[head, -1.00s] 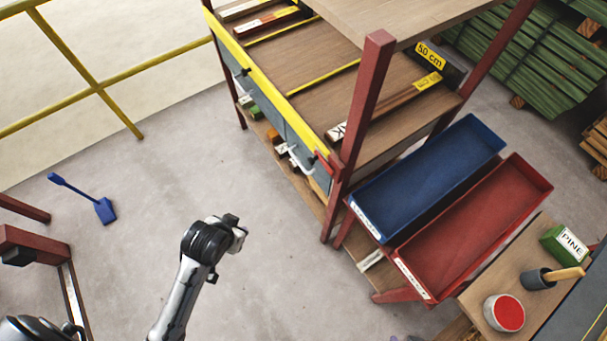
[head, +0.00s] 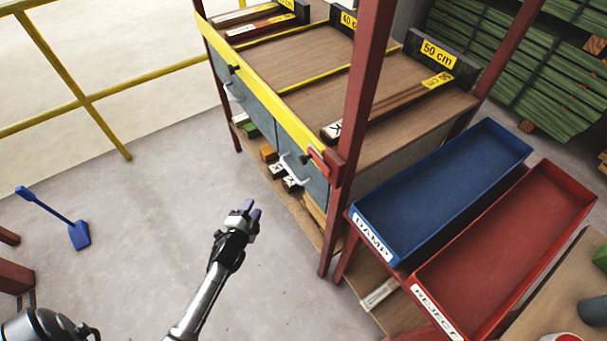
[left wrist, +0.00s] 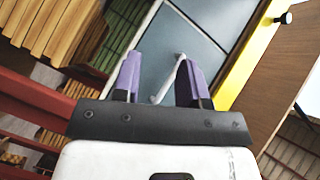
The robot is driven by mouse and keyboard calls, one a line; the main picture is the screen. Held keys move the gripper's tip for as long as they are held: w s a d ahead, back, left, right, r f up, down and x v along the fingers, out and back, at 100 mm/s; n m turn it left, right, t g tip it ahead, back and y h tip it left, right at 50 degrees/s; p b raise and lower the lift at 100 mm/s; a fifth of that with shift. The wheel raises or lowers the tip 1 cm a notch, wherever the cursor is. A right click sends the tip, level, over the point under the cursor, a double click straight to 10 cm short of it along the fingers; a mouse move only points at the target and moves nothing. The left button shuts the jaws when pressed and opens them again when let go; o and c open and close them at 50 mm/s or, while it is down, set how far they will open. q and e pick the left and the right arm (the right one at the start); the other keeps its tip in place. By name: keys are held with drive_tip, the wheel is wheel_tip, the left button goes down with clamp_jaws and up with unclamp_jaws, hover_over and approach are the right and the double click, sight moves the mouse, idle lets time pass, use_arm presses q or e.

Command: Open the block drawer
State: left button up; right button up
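The workbench has two grey drawers under its yellow front edge. The nearer drawer (head: 304,181) has a white bar handle (head: 293,170), and the farther drawer (head: 246,97) has a similar handle (head: 232,92). Both look shut; I cannot read which is the block drawer. My left gripper (head: 250,210) is open and empty, in front of and below the nearer handle, apart from it. In the left wrist view, a white handle (left wrist: 169,80) on a grey drawer front (left wrist: 160,58) appears between the purple fingers (left wrist: 160,82), beyond their tips. My right gripper is out of view.
A red post (head: 357,120) and a red bracket (head: 322,162) stand right of the nearer drawer. Blocks (head: 279,171) lie on the lower shelf. A blue DAMP tray (head: 440,190) and red REJECT tray (head: 505,250) are at right.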

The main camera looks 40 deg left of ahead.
sight(291, 171)
use_arm(q)
drive_tip(key=w+d+r+m+t+h, duration=0.1)
drive_tip(key=d+r+m+t+h, duration=0.4)
drive_tip(key=m, duration=0.3)
drive_tip(key=shift+w+a+r+b, duration=0.1)
drive_tip(key=shift+w+r+b, duration=0.35)
drive_tip(key=shift+w, duration=1.8)
drive_tip(key=shift+w+a+r+b, duration=0.1)
drive_tip(key=shift+w+r+b, duration=0.35)
drive_tip(key=shift+w, duration=1.85)
drive_tip(key=shift+w+r+b, duration=0.2)
drive_tip(key=shift+w+b, duration=0.45)
drive_tip(key=shift+w, duration=1.6)
clamp_jaws()
